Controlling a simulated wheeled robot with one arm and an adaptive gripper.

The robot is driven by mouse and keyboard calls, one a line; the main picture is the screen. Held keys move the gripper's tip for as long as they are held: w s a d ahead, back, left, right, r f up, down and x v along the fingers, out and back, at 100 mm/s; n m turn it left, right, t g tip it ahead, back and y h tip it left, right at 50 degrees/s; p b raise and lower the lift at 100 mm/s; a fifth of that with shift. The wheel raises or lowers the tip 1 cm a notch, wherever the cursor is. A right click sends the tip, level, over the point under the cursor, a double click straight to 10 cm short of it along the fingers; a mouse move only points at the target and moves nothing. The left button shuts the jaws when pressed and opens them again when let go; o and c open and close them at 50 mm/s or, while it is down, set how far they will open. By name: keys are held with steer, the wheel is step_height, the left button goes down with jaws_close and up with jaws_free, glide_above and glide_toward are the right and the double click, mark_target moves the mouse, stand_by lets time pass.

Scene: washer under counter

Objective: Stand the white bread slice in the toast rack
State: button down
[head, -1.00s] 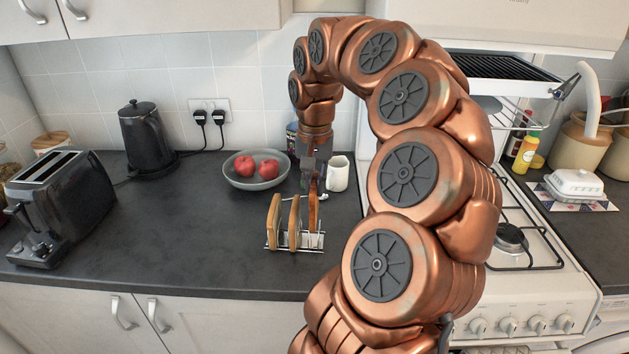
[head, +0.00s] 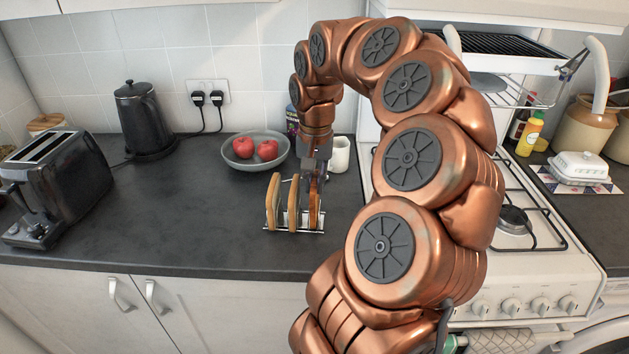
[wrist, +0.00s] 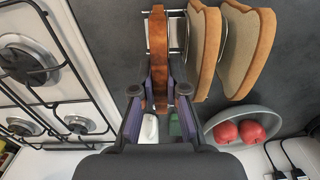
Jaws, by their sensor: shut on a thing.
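My gripper (head: 316,180) is shut on a bread slice (head: 314,210) with a brown crust, gripping it near its top. In the wrist view the slice (wrist: 157,50) is edge-on between the two fingers, so its faces hardly show. It is upright at the right end of the wire toast rack (head: 282,230), its lower edge close to the rack's base. Whether it touches the base I cannot tell. Two paler-faced slices stand in the rack to its left, one in the middle (head: 293,205) and one at the left end (head: 273,203).
A grey bowl with two red apples (head: 255,163) is behind the rack, and a white mug (head: 340,155) is behind my gripper. A black toaster (head: 55,185) and a kettle (head: 145,120) stand left. The hob (head: 515,225) is right. Counter between toaster and rack is clear.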

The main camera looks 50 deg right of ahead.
steer(key=shift+f, duration=0.15)
steer(key=c, duration=1.1)
jaws_free()
steer(key=shift+r+p, duration=0.75)
steer(key=shift+r, duration=2.75)
